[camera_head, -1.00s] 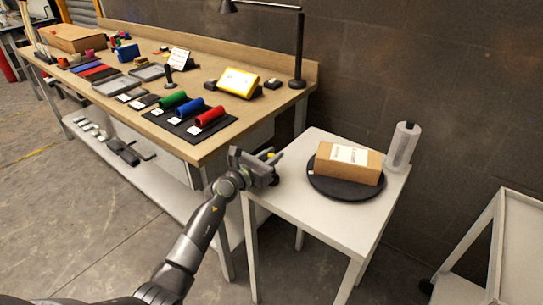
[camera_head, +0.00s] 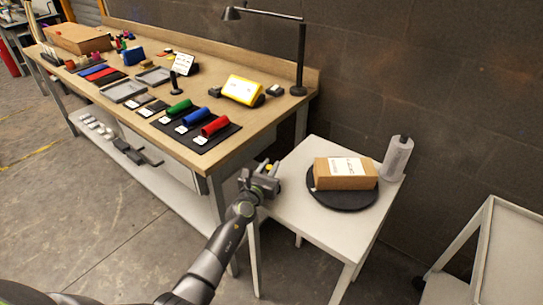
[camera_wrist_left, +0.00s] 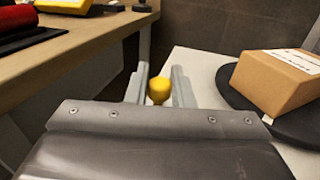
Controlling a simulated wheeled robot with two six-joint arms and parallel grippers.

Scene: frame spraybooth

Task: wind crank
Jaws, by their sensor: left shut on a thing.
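A yellow crank knob (camera_head: 268,167) is at the left side of the small white table (camera_head: 290,207). My left gripper (camera_head: 270,170) is shut on it. In the left wrist view the knob (camera_wrist_left: 159,90) sits between the two grey fingers (camera_wrist_left: 160,78). The crank's arm is hidden by the gripper. A brown cardboard box (camera_head: 345,181) with a white label lies on a round black turntable (camera_head: 340,202) on the white table. The box (camera_wrist_left: 278,82) also shows at the right of the left wrist view. My right gripper is out of view.
A white roll with a dark top (camera_head: 397,158) stands at the table's right corner. The wooden workbench (camera_head: 205,158) beside it holds red, blue and green rolls, a yellow device (camera_head: 243,90) and a lamp (camera_head: 301,50). A light frame (camera_head: 470,245) stands at the right.

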